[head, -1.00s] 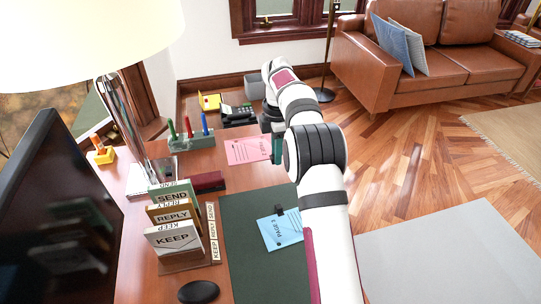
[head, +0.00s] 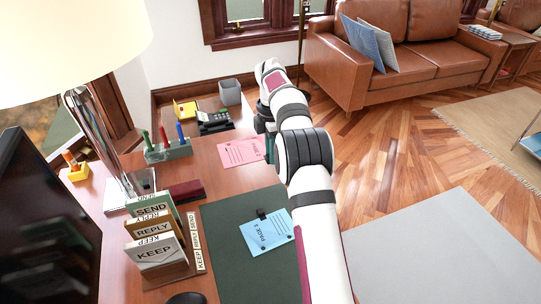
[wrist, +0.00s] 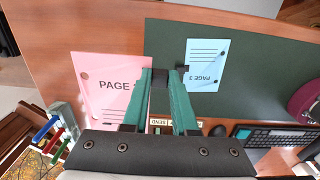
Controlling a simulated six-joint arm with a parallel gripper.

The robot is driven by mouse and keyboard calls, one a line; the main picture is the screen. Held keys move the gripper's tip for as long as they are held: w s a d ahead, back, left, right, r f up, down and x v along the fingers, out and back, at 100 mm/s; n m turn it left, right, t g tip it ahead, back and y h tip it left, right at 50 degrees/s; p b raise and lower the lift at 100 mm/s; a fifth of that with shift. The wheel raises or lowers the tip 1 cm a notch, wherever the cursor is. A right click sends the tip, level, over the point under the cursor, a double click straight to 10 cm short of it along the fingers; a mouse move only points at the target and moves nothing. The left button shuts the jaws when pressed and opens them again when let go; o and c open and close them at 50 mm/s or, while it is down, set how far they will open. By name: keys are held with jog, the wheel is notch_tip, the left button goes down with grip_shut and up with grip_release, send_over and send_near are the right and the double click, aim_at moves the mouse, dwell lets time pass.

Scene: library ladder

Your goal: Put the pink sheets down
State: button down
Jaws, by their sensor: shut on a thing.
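The pink sheets (head: 240,152), marked PAGE, are at the far part of the wooden desk, beyond the green desk mat. In the wrist view the pink sheets (wrist: 100,72) lie flat, left of the fingers, and look larger than the blue sheets. My gripper (wrist: 160,78) is shut on the pink sheets at their right edge, where a small dark clip shows between the fingertips. In the head view my arm mostly hides the gripper (head: 269,150). I cannot tell whether the sheets touch the desk.
Blue sheets (head: 266,233) with a black clip lie on the green mat (head: 225,215). A sorter (head: 160,245) labelled SEND, REPLY and KEEP stands at left. A pen holder (head: 168,152), a telephone (head: 213,121) and a dark red box (head: 186,191) stand around the pink sheets.

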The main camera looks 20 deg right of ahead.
jog(key=s+d+f+n, duration=0.1)
jog(key=s+f+n, duration=0.15)
jog(key=s, duration=1.15)
jog(key=s+d+f+n, duration=0.15)
jog(key=s+f, duration=0.25)
jog(key=s, duration=1)
jog(key=shift+n, duration=0.3)
jog(key=f, duration=0.5)
jog(key=s+f, duration=0.1)
jog(key=f, duration=0.2)
jog(key=shift+a+f, duration=0.1)
jog(key=shift+a, duration=0.15)
jog(key=shift+f, duration=0.1)
jog(key=shift+f, duration=0.1)
jog(key=c, duration=0.7)
grip_release()
